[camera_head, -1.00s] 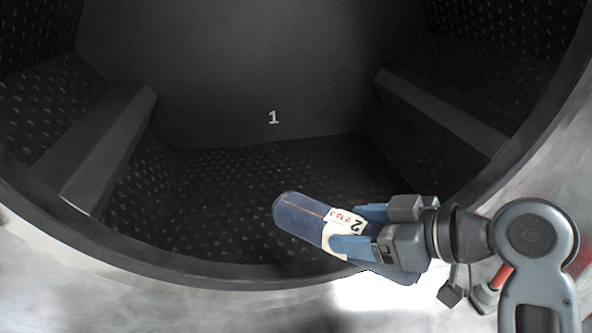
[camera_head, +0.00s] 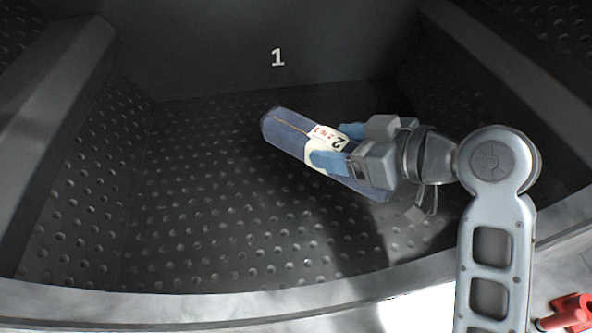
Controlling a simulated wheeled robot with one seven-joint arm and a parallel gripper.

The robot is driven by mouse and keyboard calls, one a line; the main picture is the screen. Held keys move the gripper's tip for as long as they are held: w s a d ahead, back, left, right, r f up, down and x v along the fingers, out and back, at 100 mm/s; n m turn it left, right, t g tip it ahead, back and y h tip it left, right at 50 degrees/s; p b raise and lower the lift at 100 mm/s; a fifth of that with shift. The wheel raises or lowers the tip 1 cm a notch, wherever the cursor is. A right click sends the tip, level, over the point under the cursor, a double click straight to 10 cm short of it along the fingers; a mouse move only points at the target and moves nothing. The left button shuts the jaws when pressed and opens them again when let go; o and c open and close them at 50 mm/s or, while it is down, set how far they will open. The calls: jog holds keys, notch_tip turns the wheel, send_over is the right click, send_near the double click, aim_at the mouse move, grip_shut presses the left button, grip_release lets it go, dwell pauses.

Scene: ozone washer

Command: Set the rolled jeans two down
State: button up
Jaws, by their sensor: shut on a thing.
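The rolled jeans two (camera_head: 287,131) are a dark blue roll with a pale paper band marked with a 2 and red print. My gripper (camera_head: 338,149) is shut on the roll around its band, with blue finger pads on both sides. The roll is tilted in the picture, its free end pointing to the upper left. It is inside the washer drum, over the perforated floor (camera_head: 215,215). I cannot tell whether it touches the floor. The roll's lower right end is partly hidden by my gripper.
Raised ribs stand at the left (camera_head: 50,120) and right (camera_head: 520,75) of the drum. The back wall (camera_head: 300,40) bears a white 1. The curved rim (camera_head: 200,305) crosses the front. The visible floor left of the roll is clear. A red part (camera_head: 570,313) shows at lower right.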

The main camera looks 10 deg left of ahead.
jog(key=a+f+b, duration=0.1)
jog(key=a, duration=0.1)
jog(key=a+f+b, duration=0.1)
jog(key=a+f, duration=0.1)
jog(key=a+f+b, duration=0.1)
jog(key=a, duration=0.2)
jog(key=shift+s+f, duration=0.15)
jog(key=shift+s, duration=0.15)
jog(key=shift+f+b, duration=1.75)
jog(key=shift+f, duration=0.15)
jog(key=shift+f, duration=0.1)
jog(key=shift+f, duration=0.15)
jog(key=o, duration=1.3)
jog(key=shift+r, duration=0.25)
jog(key=v, duration=1.2)
jog(key=shift+s+f+b, duration=0.1)
jog(key=shift+f+b, duration=0.05)
jog(key=shift+b, duration=0.25)
